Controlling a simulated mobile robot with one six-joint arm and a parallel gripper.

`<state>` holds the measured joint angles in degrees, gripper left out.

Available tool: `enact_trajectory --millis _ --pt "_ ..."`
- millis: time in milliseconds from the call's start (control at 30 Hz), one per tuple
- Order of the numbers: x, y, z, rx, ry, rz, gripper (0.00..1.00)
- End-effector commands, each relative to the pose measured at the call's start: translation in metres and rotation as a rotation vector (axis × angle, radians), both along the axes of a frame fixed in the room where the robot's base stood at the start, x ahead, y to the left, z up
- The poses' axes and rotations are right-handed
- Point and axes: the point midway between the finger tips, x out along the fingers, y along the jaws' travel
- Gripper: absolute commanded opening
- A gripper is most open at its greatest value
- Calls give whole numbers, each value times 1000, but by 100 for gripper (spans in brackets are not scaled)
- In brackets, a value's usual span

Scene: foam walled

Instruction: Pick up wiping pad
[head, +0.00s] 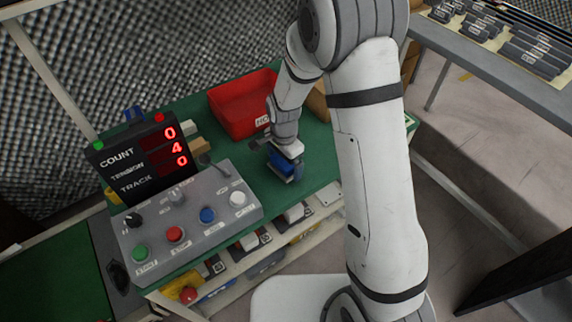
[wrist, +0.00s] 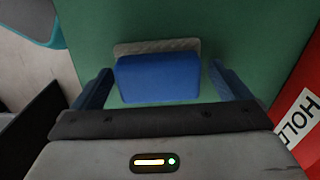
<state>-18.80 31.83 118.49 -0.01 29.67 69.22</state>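The wiping pad (wrist: 157,78) shows in the wrist view as a blue block with a grey, textured layer along its far edge. It lies on the green table top (wrist: 235,30). My gripper (wrist: 158,85) is open, with one blue finger on each side of the pad and a visible gap on both sides. In the head view my gripper (head: 284,170) points down at the table, in front of the red bin. There the pad is mostly hidden by the gripper and hard to tell from its blue fingers.
A red bin (head: 240,105) with a label stands close behind my gripper; its side also shows in the wrist view (wrist: 305,85). A grey control box (head: 190,225) with coloured buttons and a counter display (head: 140,160) stand to the left. Green table around the pad is clear.

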Motion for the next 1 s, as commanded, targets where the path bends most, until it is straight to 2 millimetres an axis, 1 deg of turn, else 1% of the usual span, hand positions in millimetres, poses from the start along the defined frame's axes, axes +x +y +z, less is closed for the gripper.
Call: enact_trajectory --millis 33,67,400,467,667,767,867,1000 --pt "0 0 0 0 0 0 93" --pt "0 0 0 0 0 0 90" --pt "0 0 0 0 0 1 62" --pt "0 1 0 0 0 1 58" --pt "0 1 1 1 -1 1 58" --pt "0 1 8 1 -3 2 58" --pt "1 1 23 2 -4 2 58" --pt "1 1 53 2 -5 2 58"
